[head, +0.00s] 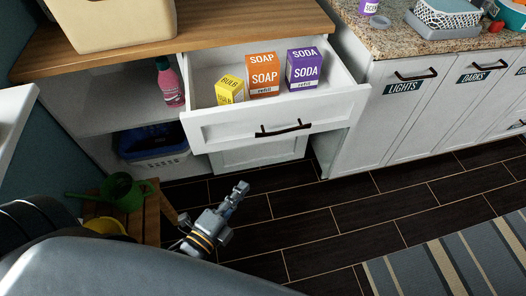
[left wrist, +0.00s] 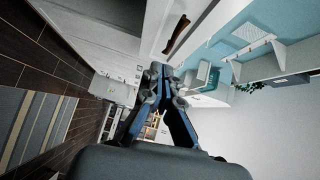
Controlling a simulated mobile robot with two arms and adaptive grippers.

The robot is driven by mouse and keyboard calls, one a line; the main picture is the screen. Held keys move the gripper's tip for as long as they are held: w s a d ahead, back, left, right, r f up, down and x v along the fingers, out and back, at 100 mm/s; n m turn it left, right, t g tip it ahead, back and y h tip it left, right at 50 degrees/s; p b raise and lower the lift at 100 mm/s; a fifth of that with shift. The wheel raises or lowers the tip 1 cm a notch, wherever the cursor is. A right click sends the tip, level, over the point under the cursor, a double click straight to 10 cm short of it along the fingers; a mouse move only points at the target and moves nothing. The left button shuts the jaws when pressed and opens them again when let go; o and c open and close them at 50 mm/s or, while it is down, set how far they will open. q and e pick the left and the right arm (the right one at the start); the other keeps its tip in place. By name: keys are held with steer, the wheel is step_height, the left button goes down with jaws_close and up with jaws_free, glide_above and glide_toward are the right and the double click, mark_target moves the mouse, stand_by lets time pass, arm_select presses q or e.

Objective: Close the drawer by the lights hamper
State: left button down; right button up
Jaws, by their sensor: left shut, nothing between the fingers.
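The open drawer (head: 275,120) is white with a dark bar handle (head: 285,129) and is pulled out from under the wooden counter. Inside it stand a yellow bulb box (head: 230,89), an orange soap box (head: 263,75) and a purple soda box (head: 303,69). The lights hamper (head: 398,95) is the white front just to the right, with a LIGHTS label. My left gripper (head: 240,188) is shut and empty, apart from the drawer and below its front in the head view. In the left wrist view its fingers (left wrist: 158,70) meet. My right gripper is not in view.
A wooden stool (head: 152,207) with a green watering can (head: 118,191) stands at lower left. Dark floor is free at centre; a striped rug (head: 450,258) lies at lower right.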

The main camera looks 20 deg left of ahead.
arm_select(q)
step_height(320, 180, up, 2)
glide_toward(265, 135)
steer(key=w+d, duration=0.2)
steer(key=d, duration=0.2)
steer(key=w, duration=0.1)
steer(key=w+a+p, duration=0.1)
steer(key=w, duration=0.1)
steer(key=shift+a+f+m+t, duration=0.3)
steer(key=shift+a+f+m, duration=0.05)
steer(key=shift+f+m, duration=0.05)
steer(key=shift+w+a, duration=0.35)
steer(key=shift+w, duration=0.1)
steer(key=shift+a, duration=0.15)
